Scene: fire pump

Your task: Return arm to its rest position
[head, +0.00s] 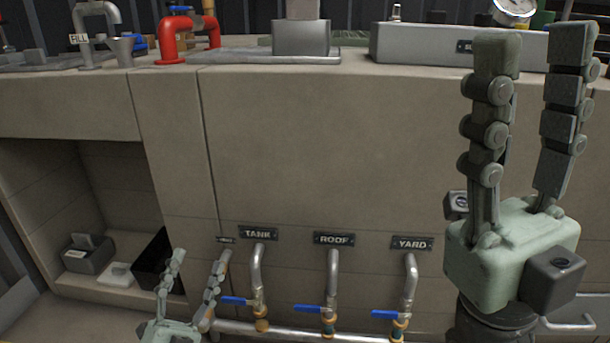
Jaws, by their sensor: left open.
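My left gripper (201,256) is low in the head view, left of the TANK pipe. Its two fingers point up and stand apart, with nothing between them. In the picture it overlaps the pipework's left end; I cannot tell whether it touches. My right gripper (535,48) is large and close at the right. Its jointed fingers point up, wide apart and empty, in front of the grey box on the counter. Most of both arms is out of view.
The pump cabinet (300,150) fills the middle. Pipes with blue-handled valves run below the TANK (258,233), ROOF (333,239) and YARD (411,243) labels. A red pipe (172,42) and a gauge (513,8) are on top. An open recess (105,190) at left holds small boxes.

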